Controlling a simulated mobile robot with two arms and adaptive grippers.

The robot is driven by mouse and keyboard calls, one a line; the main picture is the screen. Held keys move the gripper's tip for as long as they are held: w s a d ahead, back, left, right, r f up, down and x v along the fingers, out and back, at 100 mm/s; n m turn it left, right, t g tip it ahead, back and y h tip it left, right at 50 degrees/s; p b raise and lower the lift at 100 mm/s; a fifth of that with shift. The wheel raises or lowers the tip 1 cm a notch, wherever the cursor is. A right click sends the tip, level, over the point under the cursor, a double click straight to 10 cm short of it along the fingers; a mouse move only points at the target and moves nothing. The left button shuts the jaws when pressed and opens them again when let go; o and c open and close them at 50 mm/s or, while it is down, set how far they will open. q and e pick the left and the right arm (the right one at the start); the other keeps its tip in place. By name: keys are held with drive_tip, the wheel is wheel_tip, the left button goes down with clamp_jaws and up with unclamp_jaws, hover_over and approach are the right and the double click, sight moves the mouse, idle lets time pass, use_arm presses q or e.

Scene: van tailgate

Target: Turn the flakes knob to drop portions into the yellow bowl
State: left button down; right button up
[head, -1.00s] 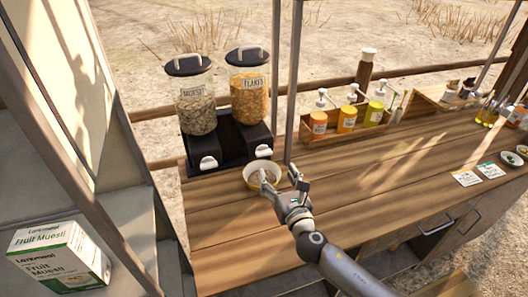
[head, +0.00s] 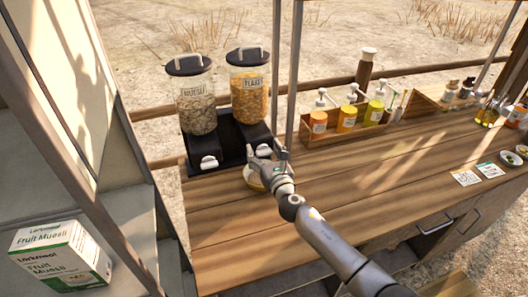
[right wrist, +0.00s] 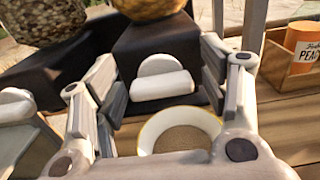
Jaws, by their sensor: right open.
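The flakes dispenser (head: 249,97) is a clear jar of orange flakes with a black lid, on a black stand. Its white knob (right wrist: 162,84) shows between the fingers in the right wrist view; in the head view my gripper mostly covers it. My right gripper (head: 266,148) is open in front of the knob, one finger on each side, with no clear contact. The yellow-rimmed bowl (right wrist: 183,124) stands on the counter below the knob, partly hidden behind my gripper in the head view (head: 249,182). Its bottom looks tan; I cannot tell whether it holds flakes. My left gripper is out of view.
The muesli dispenser (head: 197,100), with its own white knob (head: 209,162), stands close on the left. A thin post (head: 294,70) rises just right of the flakes dispenser. A wooden box of pump bottles (head: 340,128) is further right. The middle of the counter (head: 370,175) is clear.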

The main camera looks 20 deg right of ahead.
drive_tip(key=c, duration=1)
drive_tip(key=shift+m, duration=0.4)
drive_tip(key=m+b, duration=0.1)
drive_tip(key=m, duration=0.2)
drive_tip(key=shift+d+f+m, duration=0.1)
drive_tip(key=shift+m, duration=0.2)
drive_tip(key=m+b, duration=0.1)
drive_tip(key=m, duration=0.3)
drive_tip(key=shift+m+b, duration=0.3)
drive_tip(key=m+b, duration=0.1)
drive_tip(key=m, duration=0.3)
drive_tip(key=shift+d+f+m, duration=0.1)
drive_tip(key=shift+m, duration=2.3)
